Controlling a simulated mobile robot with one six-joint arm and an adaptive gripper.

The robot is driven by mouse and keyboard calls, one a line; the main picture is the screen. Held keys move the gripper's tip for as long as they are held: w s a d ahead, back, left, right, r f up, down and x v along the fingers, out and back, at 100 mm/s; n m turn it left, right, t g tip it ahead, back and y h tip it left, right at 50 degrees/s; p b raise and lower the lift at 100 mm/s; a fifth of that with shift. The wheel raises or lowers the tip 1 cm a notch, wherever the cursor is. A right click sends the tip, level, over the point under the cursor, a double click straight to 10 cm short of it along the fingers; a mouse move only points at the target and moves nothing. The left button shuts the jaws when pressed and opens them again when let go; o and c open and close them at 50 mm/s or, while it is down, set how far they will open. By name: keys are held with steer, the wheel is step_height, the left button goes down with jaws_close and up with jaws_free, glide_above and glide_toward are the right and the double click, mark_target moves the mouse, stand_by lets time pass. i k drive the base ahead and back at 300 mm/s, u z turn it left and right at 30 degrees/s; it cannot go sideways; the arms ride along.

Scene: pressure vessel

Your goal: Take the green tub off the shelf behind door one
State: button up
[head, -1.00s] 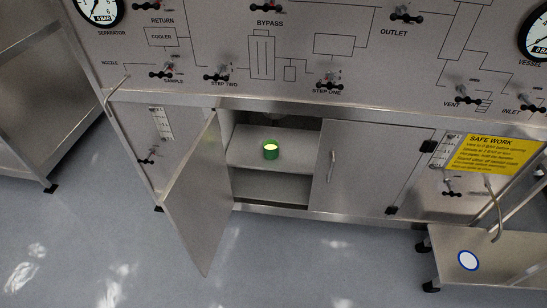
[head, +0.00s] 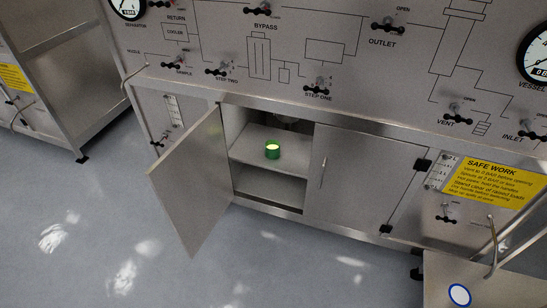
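The left cabinet door (head: 190,180) is swung wide open toward the floor side. The right cabinet door (head: 356,178), with a vertical handle, is shut. No door number is readable on either. My gripper is not in view.
A control panel (head: 355,60) with gauges and valves rises above the cabinet. A cart (head: 500,285) with a round blue-rimmed plate (head: 459,295) stands at lower right. A metal bench (head: 75,60) is at left. The floor (head: 270,262) in front is clear.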

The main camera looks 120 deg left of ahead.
mark_target(272, 146)
steer(key=i, duration=0.4)
steer(key=u, duration=0.1)
steer(key=k, duration=0.15)
steer(key=u, duration=2.95)
steer(key=i, duration=0.25)
steer(key=u, duration=0.05)
